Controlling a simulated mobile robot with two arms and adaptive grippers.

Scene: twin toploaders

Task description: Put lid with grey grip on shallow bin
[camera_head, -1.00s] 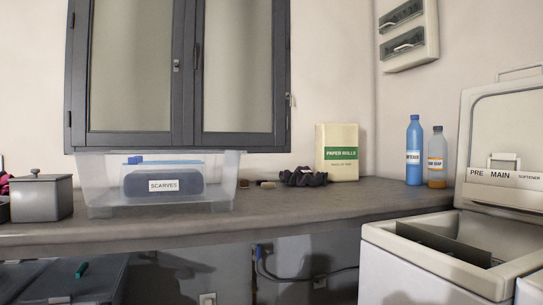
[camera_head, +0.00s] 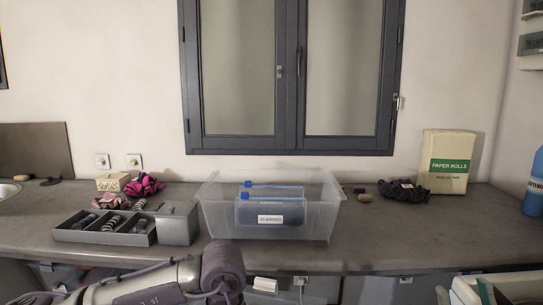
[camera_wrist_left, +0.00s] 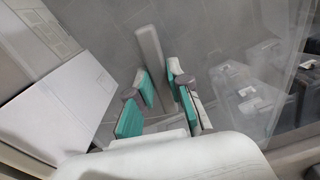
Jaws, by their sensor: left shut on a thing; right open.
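A clear plastic bin (camera_head: 212,222) stands open on the bench in the head view. Bags with blue closures (camera_head: 270,212) and a label reading SCARVES are inside it. In the wrist view my left gripper (camera_wrist_left: 160,95) is shut on the grey bar grip (camera_wrist_left: 150,50) of a see-through lid (camera_wrist_left: 215,50). My right gripper (camera_head: 462,292) shows only in part at the bottom right of the head view, open and empty, away from the bin.
The bench (camera_head: 385,235) in front of the scrunchie is clear.

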